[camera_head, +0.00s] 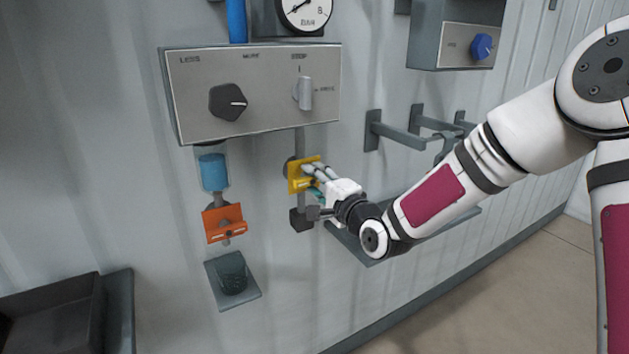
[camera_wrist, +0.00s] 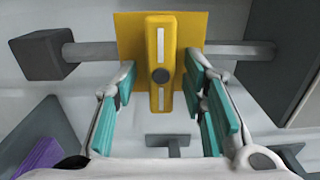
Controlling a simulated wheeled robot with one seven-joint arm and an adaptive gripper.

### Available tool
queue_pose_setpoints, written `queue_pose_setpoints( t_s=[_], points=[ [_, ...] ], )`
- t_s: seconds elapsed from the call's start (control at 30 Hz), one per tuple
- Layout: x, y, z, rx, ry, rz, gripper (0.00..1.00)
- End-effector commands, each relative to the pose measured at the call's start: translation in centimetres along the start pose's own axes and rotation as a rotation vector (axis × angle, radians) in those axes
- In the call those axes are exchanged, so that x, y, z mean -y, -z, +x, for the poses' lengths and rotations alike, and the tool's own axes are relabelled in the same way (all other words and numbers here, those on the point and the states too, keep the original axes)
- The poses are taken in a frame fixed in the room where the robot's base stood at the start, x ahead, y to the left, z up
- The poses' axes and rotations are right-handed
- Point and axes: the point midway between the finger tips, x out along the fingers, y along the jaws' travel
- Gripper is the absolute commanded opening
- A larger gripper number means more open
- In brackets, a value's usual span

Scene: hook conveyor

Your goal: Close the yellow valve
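The yellow valve (camera_head: 298,184) sits on a vertical pipe below the grey control panel, with a square yellow plate behind its handle. In the wrist view the yellow handle (camera_wrist: 161,40) is a bar with white stripes and a dark centre bolt. The bar lies crosswise to the pipe (camera_wrist: 90,51). My gripper (camera_head: 313,173) is at the valve, coming from the right. In the wrist view its teal-padded fingers stand apart on either side of the handle, with gaps visible. In the head view the fingers partly hide the valve.
The grey panel (camera_head: 265,75) with a black knob (camera_head: 228,102) and a light switch (camera_head: 304,93) is just above. An orange valve (camera_head: 224,222) is at left, below a blue cylinder (camera_head: 213,172). A dark block (camera_head: 301,219) ends the pipe below. Wall hooks (camera_head: 400,137) stick out at right.

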Motion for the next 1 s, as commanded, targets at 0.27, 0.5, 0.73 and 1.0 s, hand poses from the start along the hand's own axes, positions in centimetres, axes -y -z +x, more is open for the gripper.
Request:
queue_pose_setpoints(
  t_s=[0.27, 0.5, 0.73, 1.0],
  points=[
    [0.0, 0.1, -5.0, -0.003, -0.002, -0.002, 0.38],
    [0.0, 0.1, -9.4, -0.003, -0.001, 0.0, 0.38],
    [0.0, 0.1, -11.3, -0.001, 0.001, 0.0, 0.38],
    [0.0, 0.1, -11.5, -0.001, 0.0, 0.001, 0.38]
  ],
)
